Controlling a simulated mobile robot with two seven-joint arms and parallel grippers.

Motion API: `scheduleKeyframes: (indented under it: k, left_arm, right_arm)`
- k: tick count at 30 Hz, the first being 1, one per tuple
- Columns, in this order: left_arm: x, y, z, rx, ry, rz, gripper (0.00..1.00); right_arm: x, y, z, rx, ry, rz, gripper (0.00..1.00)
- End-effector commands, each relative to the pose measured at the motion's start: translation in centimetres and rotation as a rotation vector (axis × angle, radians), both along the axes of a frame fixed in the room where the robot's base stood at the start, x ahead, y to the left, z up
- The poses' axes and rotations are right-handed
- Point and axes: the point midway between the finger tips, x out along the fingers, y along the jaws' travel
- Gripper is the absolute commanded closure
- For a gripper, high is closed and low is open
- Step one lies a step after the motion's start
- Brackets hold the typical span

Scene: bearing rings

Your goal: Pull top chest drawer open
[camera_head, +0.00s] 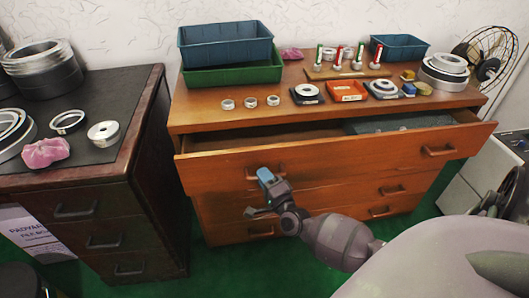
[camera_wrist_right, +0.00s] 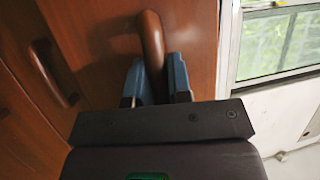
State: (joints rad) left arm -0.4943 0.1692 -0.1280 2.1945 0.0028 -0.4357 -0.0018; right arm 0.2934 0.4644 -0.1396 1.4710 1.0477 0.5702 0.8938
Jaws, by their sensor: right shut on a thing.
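The wooden chest (camera_head: 185,122) stands in the middle of the head view. Its top drawer (camera_head: 330,153) stands partly open, with its front out past the chest and its inside showing. A wooden handle (camera_head: 437,151) sits on the right of the drawer front. My right gripper (camera_head: 268,178) is at the left handle of that drawer, which it partly hides. In the right wrist view its blue fingers (camera_wrist_right: 158,80) sit either side of the wooden handle (camera_wrist_right: 152,42) and are shut on it. My left gripper is not in view.
Small rings (camera_head: 250,102), a blue bin (camera_head: 225,42), a green bin (camera_head: 235,74) and a red tray (camera_head: 346,91) stand on the chest top. A dark cabinet (camera_head: 100,205) is at the left. A blue-grey tray (camera_head: 400,122) lies inside the drawer. A fan (camera_head: 487,50) is at the right.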

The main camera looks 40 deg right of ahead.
Motion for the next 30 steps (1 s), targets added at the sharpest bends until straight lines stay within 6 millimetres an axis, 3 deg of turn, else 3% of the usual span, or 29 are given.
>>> scheduleKeyframes:
  k: [6,13,19,30]
  left_arm:
    - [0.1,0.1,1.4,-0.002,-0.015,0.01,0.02]
    - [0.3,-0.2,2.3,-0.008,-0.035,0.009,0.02]
    - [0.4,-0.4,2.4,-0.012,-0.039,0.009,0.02]
    - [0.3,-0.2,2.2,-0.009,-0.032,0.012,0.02]
  right_arm:
    - [-5.5,3.4,0.4,0.005,-0.003,0.0,1.0]
    - [-9.4,5.7,0.2,0.002,-0.001,0.0,1.0]
    - [-11.0,6.7,0.0,0.001,0.0,0.001,1.0]
    - [-11.3,6.9,-0.1,-0.001,0.001,0.002,1.0]
